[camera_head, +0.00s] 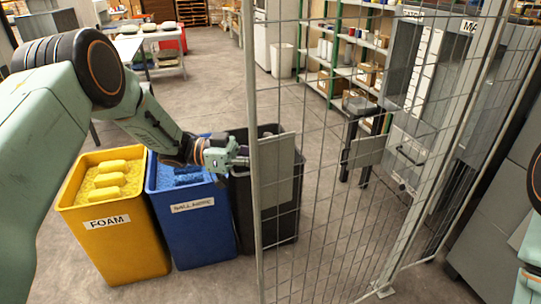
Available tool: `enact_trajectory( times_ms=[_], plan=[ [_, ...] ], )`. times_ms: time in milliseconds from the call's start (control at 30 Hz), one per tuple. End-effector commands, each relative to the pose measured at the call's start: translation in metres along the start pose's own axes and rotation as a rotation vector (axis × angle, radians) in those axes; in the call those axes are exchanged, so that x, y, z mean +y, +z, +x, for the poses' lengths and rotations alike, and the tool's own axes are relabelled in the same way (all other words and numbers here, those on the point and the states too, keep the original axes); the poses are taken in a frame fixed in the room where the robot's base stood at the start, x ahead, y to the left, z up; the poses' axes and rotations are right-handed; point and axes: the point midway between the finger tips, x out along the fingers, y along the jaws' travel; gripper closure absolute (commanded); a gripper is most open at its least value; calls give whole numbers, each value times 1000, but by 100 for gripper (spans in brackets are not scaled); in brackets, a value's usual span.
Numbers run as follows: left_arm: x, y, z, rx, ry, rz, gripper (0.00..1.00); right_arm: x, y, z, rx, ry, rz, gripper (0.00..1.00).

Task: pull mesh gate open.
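The mesh gate (335,215) fills the middle of the head view. It is a see-through wire grid with a light upright (254,90) along its left edge and a grey plate (276,171) beside that upright. A second mesh section with a post (440,150) stands at the right. My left gripper (242,157) comes in from the left and is just left of the gate's upright, at about the plate's height. Its fingers are small and dark, and I cannot tell whether they touch the gate or are shut. Only parts of my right arm show at the right edge; its gripper is out of view.
A yellow FOAM bin (117,245), a blue bin (190,235) and a black bin (240,215) stand in a row below my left arm. Behind the mesh are a small dark table (352,140), green shelves (345,70) and a grey cabinet (412,60). Open floor (215,75) lies behind the bins.

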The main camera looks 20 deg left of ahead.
Motion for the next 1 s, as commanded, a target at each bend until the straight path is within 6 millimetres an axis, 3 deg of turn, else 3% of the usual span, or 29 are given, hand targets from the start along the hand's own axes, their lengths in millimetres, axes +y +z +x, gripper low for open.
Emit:
enact_trajectory(
  times_ms=[367,400,700,1000],
  plan=[
    [1,-1,-3,5,2,-2,100,0,0,0,0,0,0,60],
    [1,-1,-3,5,2,-2,88,0,0,0,0,0,0,60],
    [-1,-1,-3,3,1,2,62,0,0,0,0,0,0,60],
    [-2,-2,-3,2,-1,3,61,0,0,0,0,0,0,60]
  ],
)
